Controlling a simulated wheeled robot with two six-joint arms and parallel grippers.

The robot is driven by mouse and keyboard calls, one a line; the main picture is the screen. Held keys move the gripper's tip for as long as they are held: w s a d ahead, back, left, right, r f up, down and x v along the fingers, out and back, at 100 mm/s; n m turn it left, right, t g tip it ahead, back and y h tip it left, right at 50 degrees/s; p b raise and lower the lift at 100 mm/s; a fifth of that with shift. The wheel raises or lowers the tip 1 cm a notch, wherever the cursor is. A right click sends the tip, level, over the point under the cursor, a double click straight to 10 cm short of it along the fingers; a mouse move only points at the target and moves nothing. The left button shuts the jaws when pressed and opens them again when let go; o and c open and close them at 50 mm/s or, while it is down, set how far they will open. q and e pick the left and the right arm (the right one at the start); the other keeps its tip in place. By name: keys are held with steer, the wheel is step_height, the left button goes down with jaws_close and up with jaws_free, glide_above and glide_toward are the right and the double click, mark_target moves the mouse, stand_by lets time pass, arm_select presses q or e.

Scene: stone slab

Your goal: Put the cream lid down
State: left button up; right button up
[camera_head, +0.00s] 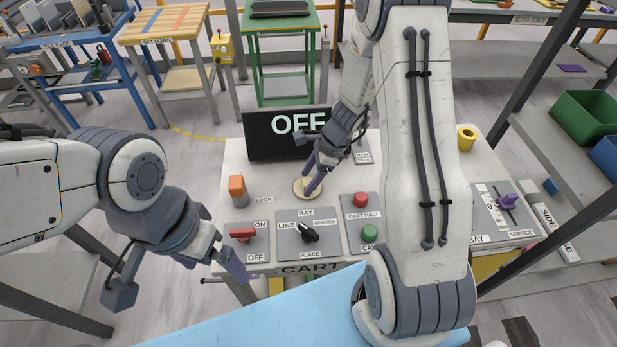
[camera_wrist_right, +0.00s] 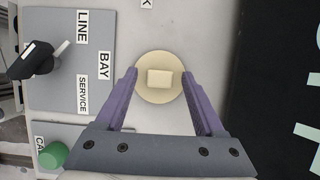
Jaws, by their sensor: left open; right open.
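The cream lid (camera_wrist_right: 148,92) is a round disc with a square knob (camera_wrist_right: 159,78) on top. It lies flat on the pale slab of the cart panel, and in the head view the lid (camera_head: 301,188) is partly hidden by my right gripper. My right gripper (camera_head: 311,184) points down at the lid. In the right wrist view its purple fingers (camera_wrist_right: 168,77) are apart, one on each side of the knob, with visible gaps to it. My left gripper (camera_head: 232,268) is open and empty, left of the panel's front edge.
A black display (camera_head: 268,136) reading OFF stands behind the lid. In front are a red switch (camera_head: 243,233), a black selector knob (camera_head: 309,232), and red (camera_head: 361,199) and green (camera_head: 369,231) buttons. An orange block (camera_head: 237,188) stands left. Slab around the lid is clear.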

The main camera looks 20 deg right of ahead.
steer(key=shift+d+r, duration=0.15)
steer(key=shift+r, duration=0.4)
steer(key=p+v, duration=0.1)
steer(key=v, duration=1)
steer(key=s+a+r+n+g, duration=0.1)
steer(key=s+a+r+n, duration=0.1)
steer(key=a+n, duration=0.25)
steer(key=s+a+r+n, duration=0.2)
steer(key=s+a+n, duration=0.15)
steer(key=a, duration=0.25)
steer(key=s+a+r+n+h, duration=0.1)
steer(key=s+a+n, duration=0.3)
steer(key=s+n, duration=0.4)
steer(key=s+a+r+n+h, duration=0.2)
steer(key=s+a+r+n, duration=0.1)
steer(key=s+n, duration=0.6)
steer(key=a+n, duration=0.1)
steer(key=n, duration=0.2)
steer(key=shift+a+r+n, duration=0.3)
steer(key=shift+a+r, duration=0.05)
